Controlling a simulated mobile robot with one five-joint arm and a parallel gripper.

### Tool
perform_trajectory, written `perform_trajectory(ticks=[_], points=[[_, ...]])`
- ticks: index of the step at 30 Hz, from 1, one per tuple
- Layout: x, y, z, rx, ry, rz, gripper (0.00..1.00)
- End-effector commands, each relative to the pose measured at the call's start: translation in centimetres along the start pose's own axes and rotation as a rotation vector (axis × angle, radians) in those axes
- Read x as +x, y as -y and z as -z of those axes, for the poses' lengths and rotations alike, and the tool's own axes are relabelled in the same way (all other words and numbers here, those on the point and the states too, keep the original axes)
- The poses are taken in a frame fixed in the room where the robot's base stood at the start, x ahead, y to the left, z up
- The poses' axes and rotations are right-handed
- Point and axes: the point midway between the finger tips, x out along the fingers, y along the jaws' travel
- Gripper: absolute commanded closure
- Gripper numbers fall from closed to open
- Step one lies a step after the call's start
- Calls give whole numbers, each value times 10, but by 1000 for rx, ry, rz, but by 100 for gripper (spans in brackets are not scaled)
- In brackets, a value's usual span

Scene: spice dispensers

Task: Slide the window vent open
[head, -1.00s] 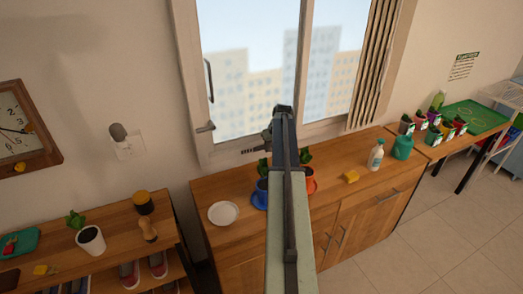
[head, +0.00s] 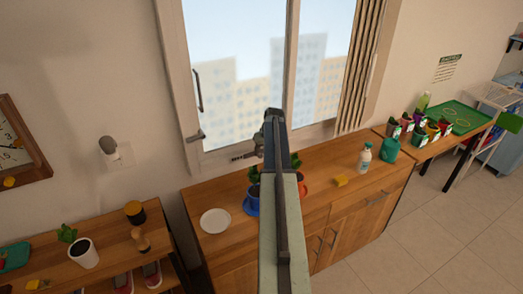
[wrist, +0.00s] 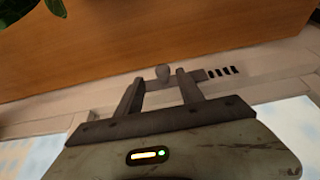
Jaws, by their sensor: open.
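The window vent (wrist: 220,71) is a dark strip with several slots on the pale bottom frame of the window. A rounded grey knob (wrist: 162,73) stands at its left part in the wrist view. My gripper (wrist: 159,77) is open, its two fingers pointing at the strip, with the knob showing between the fingertips. I cannot tell whether either finger touches the knob. In the head view the vent (head: 243,156) shows as a small dark strip under the window, and my arm hides the area to its right.
A wooden cabinet (head: 330,190) stands under the window. The window handle (head: 197,90) is at left.

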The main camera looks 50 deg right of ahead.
Motion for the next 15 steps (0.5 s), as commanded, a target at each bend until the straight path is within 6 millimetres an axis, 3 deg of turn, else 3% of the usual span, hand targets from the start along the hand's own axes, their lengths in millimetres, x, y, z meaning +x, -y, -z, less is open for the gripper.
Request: perform_trajectory(ticks=[1,6,15], points=[[-19,0,3,1,0,0,55],[-49,0,3,1,0,-1,55],[-52,0,0,0,-1,-1,55]])
